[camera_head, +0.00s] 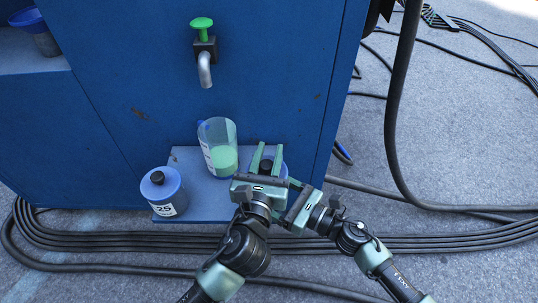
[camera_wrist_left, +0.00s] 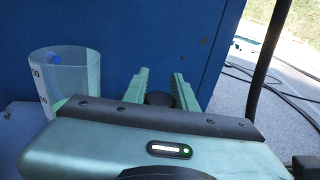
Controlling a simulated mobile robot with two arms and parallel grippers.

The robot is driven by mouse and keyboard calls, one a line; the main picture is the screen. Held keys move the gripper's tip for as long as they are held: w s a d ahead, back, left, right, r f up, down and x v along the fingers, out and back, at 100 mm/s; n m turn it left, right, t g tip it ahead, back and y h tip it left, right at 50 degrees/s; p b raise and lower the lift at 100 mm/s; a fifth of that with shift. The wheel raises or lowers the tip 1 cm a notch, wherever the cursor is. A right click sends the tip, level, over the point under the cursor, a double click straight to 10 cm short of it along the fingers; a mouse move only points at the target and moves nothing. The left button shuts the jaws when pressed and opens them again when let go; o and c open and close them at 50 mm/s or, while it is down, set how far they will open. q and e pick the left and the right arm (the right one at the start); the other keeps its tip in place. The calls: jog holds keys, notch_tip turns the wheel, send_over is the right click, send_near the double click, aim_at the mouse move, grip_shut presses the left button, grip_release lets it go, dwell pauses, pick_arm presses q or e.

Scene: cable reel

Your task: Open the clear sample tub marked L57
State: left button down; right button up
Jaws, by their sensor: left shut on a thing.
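My left gripper (camera_head: 267,155) is shut on the black knob (camera_head: 266,165) of a blue-lidded tub (camera_head: 283,171) at the right of the low shelf. Most of this tub is hidden behind my grippers, so I cannot read its marking. In the left wrist view the knob (camera_wrist_left: 160,98) sits between the two green fingers (camera_wrist_left: 160,78). My right gripper (camera_head: 297,190) is close to the tub's right front side; its fingers are mostly hidden. Another blue-lidded tub (camera_head: 166,191) with a black knob stands at the shelf's left, its label showing 25.
A clear jug (camera_head: 218,147) with green liquid stands on the shelf (camera_head: 207,205) left of my left gripper, below a tap (camera_head: 204,62) with a green handle. The blue cabinet (camera_head: 120,90) rises behind. Black cables (camera_head: 110,245) run along the floor in front and at right.

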pick_arm(q)
jog(key=shift+r, duration=2.05)
pick_arm(e)
jog(key=o, duration=2.1)
